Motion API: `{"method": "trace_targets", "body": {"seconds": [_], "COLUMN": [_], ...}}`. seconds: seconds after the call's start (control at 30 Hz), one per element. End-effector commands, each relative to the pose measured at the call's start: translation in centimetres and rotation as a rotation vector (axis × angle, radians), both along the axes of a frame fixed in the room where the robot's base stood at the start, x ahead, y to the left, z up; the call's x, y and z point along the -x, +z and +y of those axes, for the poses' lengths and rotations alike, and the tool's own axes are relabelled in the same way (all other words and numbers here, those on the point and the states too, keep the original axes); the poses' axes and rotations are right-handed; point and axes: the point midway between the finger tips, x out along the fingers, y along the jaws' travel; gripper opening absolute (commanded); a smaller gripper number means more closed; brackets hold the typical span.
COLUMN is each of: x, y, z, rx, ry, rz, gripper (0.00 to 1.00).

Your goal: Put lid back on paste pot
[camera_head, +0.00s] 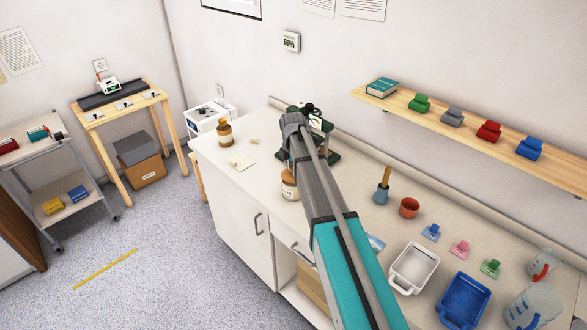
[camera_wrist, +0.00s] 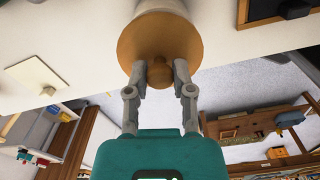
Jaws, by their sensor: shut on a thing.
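The paste pot (camera_head: 290,190), pale with a label, stands on the counter near its front edge, partly hidden by my arm. In the wrist view its cream body (camera_wrist: 163,6) shows at the top. The orange-brown lid (camera_wrist: 185,40) is a round disc with a small knob (camera_wrist: 161,74), right against the pot's body in that view. I cannot tell whether it is fully seated or slightly above. My gripper (camera_wrist: 160,70) is shut on the lid's knob. In the head view my gripper is hidden behind my arm.
A dark green device (camera_head: 326,128) stands behind my arm. A wooden-handled tool (camera_head: 383,188), red cup (camera_head: 409,208), white tray (camera_head: 414,268) and blue tray (camera_head: 464,300) are to the right.

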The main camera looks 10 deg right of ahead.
Motion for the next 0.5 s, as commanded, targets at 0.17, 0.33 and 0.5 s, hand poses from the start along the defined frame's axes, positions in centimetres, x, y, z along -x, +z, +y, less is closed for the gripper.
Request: {"method": "trace_targets", "body": {"seconds": [0.17, 0.33, 0.5], "x": [0.00, 0.01, 0.00], "y": [-1.07, -1.32, -1.31], "z": [-0.03, -0.04, -0.06], "rx": [0.000, 0.000, 0.000], "ry": [0.000, -0.001, -0.001], "rz": [0.000, 0.000, 0.000], "gripper": [0.00, 0.00, 0.00]}}
